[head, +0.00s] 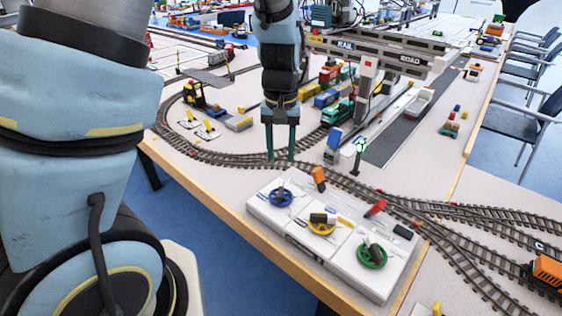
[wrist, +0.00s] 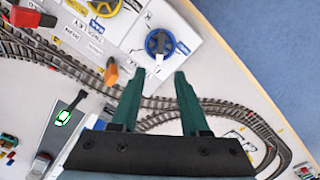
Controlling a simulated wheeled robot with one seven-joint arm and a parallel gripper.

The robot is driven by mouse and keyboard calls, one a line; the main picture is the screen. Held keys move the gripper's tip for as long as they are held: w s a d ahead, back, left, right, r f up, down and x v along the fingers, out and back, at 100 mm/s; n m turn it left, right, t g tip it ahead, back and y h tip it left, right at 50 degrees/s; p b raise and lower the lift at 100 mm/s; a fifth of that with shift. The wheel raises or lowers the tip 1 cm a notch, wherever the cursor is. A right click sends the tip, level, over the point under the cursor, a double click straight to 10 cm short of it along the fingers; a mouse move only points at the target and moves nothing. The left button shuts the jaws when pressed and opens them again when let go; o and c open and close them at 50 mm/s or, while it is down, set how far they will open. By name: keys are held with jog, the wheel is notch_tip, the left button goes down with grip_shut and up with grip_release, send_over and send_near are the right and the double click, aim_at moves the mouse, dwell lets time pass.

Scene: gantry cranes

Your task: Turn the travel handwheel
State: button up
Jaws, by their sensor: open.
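A white control panel (head: 312,262) at the table's front edge carries three handwheels: blue (head: 280,196), yellow (head: 322,226) and green (head: 371,254), each with a dark knob. I cannot read for sure which label marks the travel wheel. The wrist view shows the blue wheel (wrist: 160,43) just past my fingertips and part of the yellow wheel (wrist: 104,6) at the top. The green wheel is outside that view. My gripper (head: 279,157) points down, open and empty, above the track behind the blue wheel. Its two green fingers (wrist: 157,80) are apart and touch no wheel.
Orange (head: 318,178) and red (head: 376,208) levers stand along the panel's back edge. Curved rail track (head: 215,156) runs behind the panel. A grey gantry crane (head: 380,52) and a signal post (head: 358,155) stand farther back. An orange locomotive (head: 546,270) is at the right.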

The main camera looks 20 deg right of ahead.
aim_at(280, 189)
jog(key=shift+o, duration=1.5)
jog(key=shift+f+m, duration=0.1)
jog(key=shift+m, duration=0.4)
jog(key=shift+o, duration=0.8)
jog(key=shift+s+a+f+m+b, duration=0.1)
jog(key=shift+m+b, duration=0.05)
jog(key=shift+m, duration=0.4)
jog(key=shift+s+a+f+m+b, duration=0.1)
jog(key=shift+m+b, duration=0.05)
jog(key=shift+m, duration=0.4)
jog(key=shift+o, duration=0.7)
jog(key=m, duration=0.2)
jog(key=shift+s+a+f+m, duration=0.1)
jog(key=shift+f+m, duration=0.05)
jog(key=shift+m, duration=0.25)
jog(key=shift+o, duration=0.8)
jog(key=m, duration=0.3)
jog(key=shift+s+b, duration=0.1)
jog(key=shift+b, duration=0.3)
jog(key=shift+o, duration=0.6)
jog(key=m, duration=0.3)
jog(key=shift+a, duration=0.1)
notch_tip(280, 189, down, 10)
jog(key=m, duration=0.6)
jog(key=shift+b, duration=0.3)
